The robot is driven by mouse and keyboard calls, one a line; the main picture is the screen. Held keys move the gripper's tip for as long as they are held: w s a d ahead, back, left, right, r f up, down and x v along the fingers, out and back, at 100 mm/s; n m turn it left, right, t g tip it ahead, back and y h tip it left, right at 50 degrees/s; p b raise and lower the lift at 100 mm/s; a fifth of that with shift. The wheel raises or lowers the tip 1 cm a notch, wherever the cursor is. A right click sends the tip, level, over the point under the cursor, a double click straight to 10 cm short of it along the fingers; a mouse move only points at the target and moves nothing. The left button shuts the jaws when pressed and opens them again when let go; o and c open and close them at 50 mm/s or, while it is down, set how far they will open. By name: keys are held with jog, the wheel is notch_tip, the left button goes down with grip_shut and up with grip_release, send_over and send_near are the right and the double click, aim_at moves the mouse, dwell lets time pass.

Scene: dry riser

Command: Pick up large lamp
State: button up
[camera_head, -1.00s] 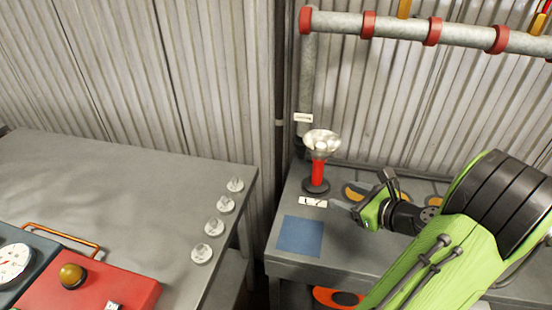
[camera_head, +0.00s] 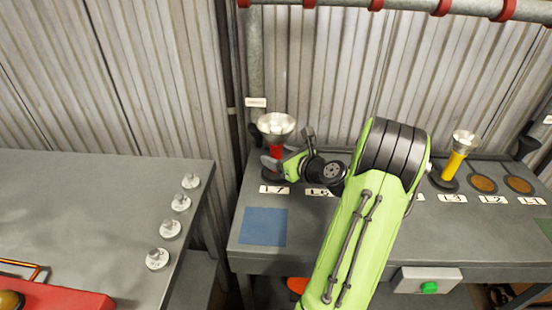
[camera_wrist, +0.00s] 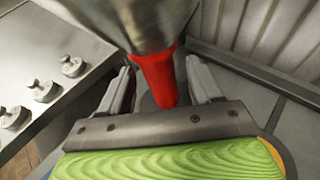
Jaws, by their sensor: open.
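A large lamp with a red body and a wide silver reflector head (camera_head: 276,125) stands upright on a dark base at the left end of the right-hand bench, behind the label L7. In the wrist view its red body (camera_wrist: 157,78) stands between the two fingers of my gripper (camera_wrist: 160,85), with the silver head above. My gripper (camera_head: 281,165) is open, with one finger on each side of the red body. Whether a finger touches it cannot be told. The lower part of the lamp is partly hidden by the gripper in the head view.
A yellow lamp (camera_head: 456,159) stands farther right on the same bench, near orange discs (camera_head: 484,184) and labels. A blue square (camera_head: 265,226) lies bare in front of L7. A pipe with red collars runs above. The left bench (camera_head: 100,190) holds several small knobs.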

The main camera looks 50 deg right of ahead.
jog(key=shift+w+d+f, duration=0.1)
jog(key=shift+w+f, duration=0.15)
jog(key=shift+w, duration=0.45)
jog(key=shift+s+r, duration=0.1)
jog(key=shift+c, duration=0.4)
grip_shut()
jog(key=shift+r, duration=0.1)
